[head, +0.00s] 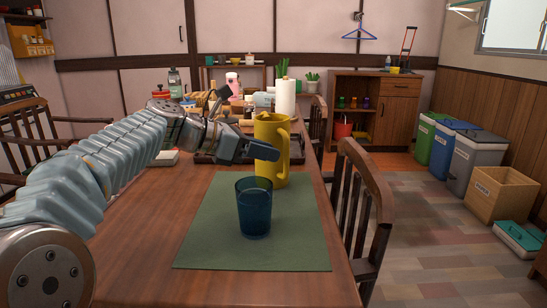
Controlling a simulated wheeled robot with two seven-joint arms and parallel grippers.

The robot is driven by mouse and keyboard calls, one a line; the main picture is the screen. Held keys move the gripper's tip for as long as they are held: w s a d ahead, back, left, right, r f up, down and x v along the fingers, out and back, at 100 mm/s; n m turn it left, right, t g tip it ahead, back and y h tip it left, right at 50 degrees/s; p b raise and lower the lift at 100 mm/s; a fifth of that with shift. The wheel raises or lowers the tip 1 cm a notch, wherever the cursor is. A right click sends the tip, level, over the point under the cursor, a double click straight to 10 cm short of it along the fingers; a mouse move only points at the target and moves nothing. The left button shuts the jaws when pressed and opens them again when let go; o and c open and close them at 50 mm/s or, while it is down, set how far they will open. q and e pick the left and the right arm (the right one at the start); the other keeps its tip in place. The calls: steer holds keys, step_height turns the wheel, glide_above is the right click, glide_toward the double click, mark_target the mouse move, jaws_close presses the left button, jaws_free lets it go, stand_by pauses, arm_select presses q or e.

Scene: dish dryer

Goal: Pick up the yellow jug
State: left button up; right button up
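The yellow jug (265,134) stands upright at the far part of a green placemat (215,235) on the wooden table. Its handle is on the right side. My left gripper (262,151) reaches in from the left, and a dark finger lies across the front of the jug's upper body. Whether it touches the jug, and where the other finger is, I cannot tell. A blue cup (254,212) stands on the placemat nearer than the jug. My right gripper is not in view.
A dark tray (204,159) and several bottles and kitchen items stand behind the jug. A white paper roll (285,98) is just beyond it. A wooden chair (365,200) stands along the table's right edge. The front left of the table (150,255) is bare.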

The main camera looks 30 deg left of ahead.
mark_target(286, 177)
arm_select(q)
steer(key=b+x, duration=0.1)
steer(key=x, duration=0.5)
steer(key=shift+s, duration=0.1)
jaws_close()
steer(key=shift+r, duration=0.15)
stand_by(1.1)
